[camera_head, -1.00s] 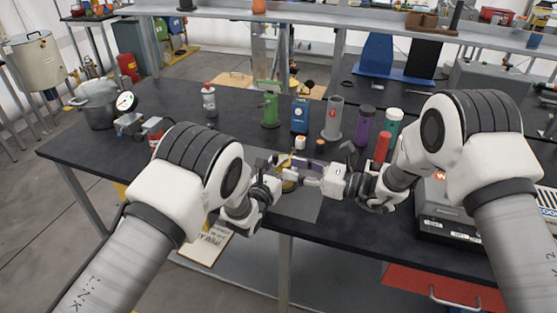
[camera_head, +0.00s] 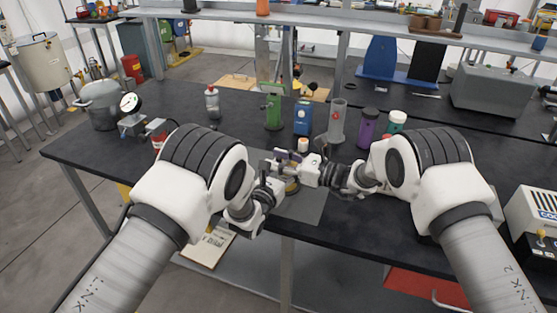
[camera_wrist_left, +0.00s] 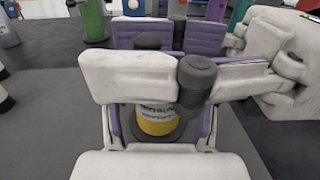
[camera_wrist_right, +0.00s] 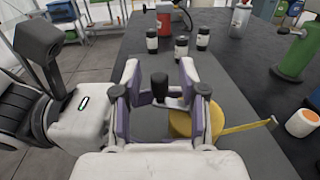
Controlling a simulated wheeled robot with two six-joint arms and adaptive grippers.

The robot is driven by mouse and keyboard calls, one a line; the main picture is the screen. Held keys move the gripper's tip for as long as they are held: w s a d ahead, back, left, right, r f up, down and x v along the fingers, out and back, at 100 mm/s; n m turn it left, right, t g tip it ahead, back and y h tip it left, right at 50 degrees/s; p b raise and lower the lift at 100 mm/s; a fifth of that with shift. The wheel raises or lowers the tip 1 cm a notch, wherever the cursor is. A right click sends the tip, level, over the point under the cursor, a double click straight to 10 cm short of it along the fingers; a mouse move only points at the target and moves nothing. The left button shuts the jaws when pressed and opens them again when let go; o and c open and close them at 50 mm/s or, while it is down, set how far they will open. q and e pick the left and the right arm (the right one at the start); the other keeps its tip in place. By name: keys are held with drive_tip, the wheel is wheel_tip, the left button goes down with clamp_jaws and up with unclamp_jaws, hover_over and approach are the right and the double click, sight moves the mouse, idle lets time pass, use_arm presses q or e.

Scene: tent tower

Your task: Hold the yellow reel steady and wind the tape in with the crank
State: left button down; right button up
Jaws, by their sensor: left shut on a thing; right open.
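The yellow reel (camera_wrist_right: 182,122) sits on the grey mat (camera_wrist_right: 245,155); it also shows in the left wrist view (camera_wrist_left: 158,122) and is mostly covered by my grippers in the head view. Its yellow tape (camera_wrist_right: 250,127) sticks out to the right in the right wrist view. My left gripper (camera_head: 277,184) is shut on the reel from the left. My right gripper (camera_wrist_right: 158,78) is open above the reel, its purple-lined fingers on either side of a dark upright crank knob (camera_wrist_right: 159,86). I cannot tell whether they touch it.
Behind the reel stand a white-capped jar (camera_head: 303,145), a green device (camera_head: 273,110), a blue box (camera_head: 303,117), a grey cylinder (camera_head: 337,122) and a purple bottle (camera_head: 368,126). My two grippers are very close together. The mat's front part is clear.

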clamp_jaws()
drive_tip(key=shift+w+a+m+t+h, duration=0.2)
drive_tip(key=shift+m+t+h, duration=0.55)
drive_tip(key=shift+t, duration=0.35)
drive_tip(key=shift+w+a+m+t+h, duration=0.2)
drive_tip(key=shift+m+t+h, duration=0.35)
drive_tip(key=shift+m+t, duration=0.45)
drive_tip(key=shift+d, duration=0.1)
unclamp_jaws()
drive_tip(key=shift+s, duration=0.1)
drive_tip(key=v, duration=1.2)
